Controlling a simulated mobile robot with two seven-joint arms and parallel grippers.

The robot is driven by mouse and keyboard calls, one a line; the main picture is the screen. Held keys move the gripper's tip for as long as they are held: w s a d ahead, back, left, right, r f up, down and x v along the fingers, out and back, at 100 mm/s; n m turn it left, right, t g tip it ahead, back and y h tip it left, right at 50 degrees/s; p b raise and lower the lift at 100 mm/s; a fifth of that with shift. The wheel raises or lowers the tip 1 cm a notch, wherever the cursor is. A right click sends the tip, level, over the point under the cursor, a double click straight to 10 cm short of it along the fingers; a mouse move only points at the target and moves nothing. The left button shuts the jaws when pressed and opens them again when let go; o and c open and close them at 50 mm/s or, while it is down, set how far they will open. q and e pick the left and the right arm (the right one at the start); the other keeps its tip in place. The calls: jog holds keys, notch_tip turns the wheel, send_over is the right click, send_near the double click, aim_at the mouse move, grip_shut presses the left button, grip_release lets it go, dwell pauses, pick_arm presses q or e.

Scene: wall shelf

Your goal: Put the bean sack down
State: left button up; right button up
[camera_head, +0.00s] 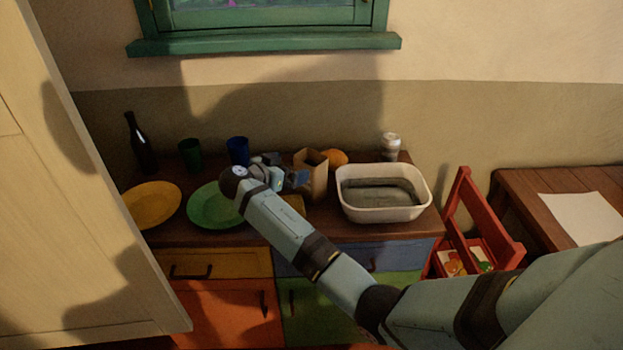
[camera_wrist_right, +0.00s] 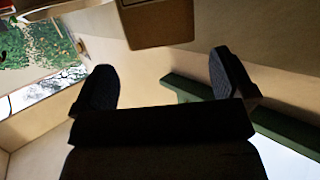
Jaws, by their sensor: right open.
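A tan, box-like paper sack (camera_head: 313,178), which looks like the bean sack, stands upright on the wooden counter in the head view. My right gripper (camera_head: 298,179) is just to its left, low over the counter, and its fingertips are hard to make out there. In the right wrist view the two dark fingers of my right gripper (camera_wrist_right: 165,82) are spread apart with nothing between them. A brown block-shaped thing (camera_wrist_right: 158,28), perhaps the sack, shows beyond the fingertips. I cannot tell whether they touch. My left gripper is not in view.
On the counter (camera_head: 275,236), a white basin (camera_head: 385,214) stands right of the sack, with an orange thing (camera_head: 335,159) and a jar (camera_head: 390,146) behind. Left are a green plate (camera_head: 209,207), yellow plate (camera_head: 151,204), blue cup (camera_head: 237,151), green cup (camera_head: 190,154) and dark bottle (camera_head: 138,145).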

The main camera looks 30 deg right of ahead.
aim_at(303, 164)
jog(key=x, duration=0.2)
jog(key=shift+w+d, duration=0.1)
jog(key=shift+d, duration=0.15)
jog(key=p+x, duration=0.1)
jog(key=x, duration=0.4)
jog(key=shift+d+f+p, duration=0.1)
jog(key=shift+f+p, duration=0.1)
jog(key=shift+p, duration=0.1)
jog(key=c, duration=1.4)
jog(key=shift+r, duration=0.15)
